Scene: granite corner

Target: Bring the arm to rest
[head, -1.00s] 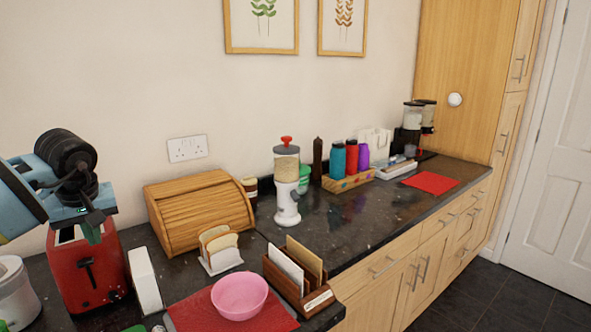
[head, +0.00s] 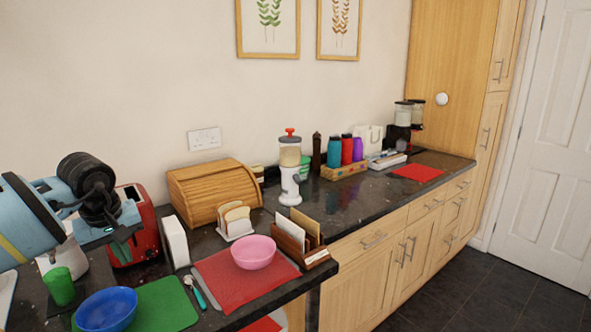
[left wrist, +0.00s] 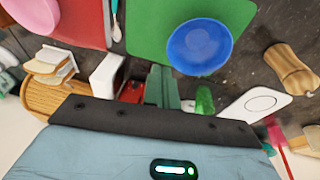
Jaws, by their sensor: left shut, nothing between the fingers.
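My left arm comes in from the left in the head view. Its gripper (head: 122,246) has its fingers together with nothing between them. It hangs in front of the red toaster (head: 148,228), above the counter, and hides part of it. In the left wrist view the closed green fingers (left wrist: 161,86) point toward the green mat (left wrist: 150,35) and the blue bowl (left wrist: 199,47), apart from both. My right gripper is in neither view.
A green cup (head: 61,286) stands below my left arm, left of the blue bowl (head: 106,309). A white upright block (head: 175,241), a bread box (head: 212,192) and a pink bowl (head: 254,252) on a red mat (head: 218,271) are to the right. The floor at right is clear.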

